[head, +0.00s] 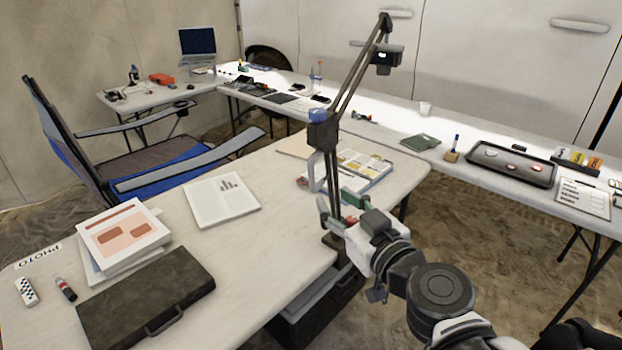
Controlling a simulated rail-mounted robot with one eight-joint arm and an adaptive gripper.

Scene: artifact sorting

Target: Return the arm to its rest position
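My gripper (338,204) is in the middle of the head view, in front of the near table's right edge and the lamp's post. Its two greenish-grey fingers look spread apart, and I see nothing clearly held between them. A small red patch shows close to the fingers; I cannot tell what it belongs to. My arm comes in from the lower right and is bent.
The near table (262,235) holds a black case (145,305), papers, a marker (65,289) and an open book (365,165). A desk lamp (345,95) rises beside my gripper. The back table holds a dark tray (490,167). A folding chair (130,165) stands left.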

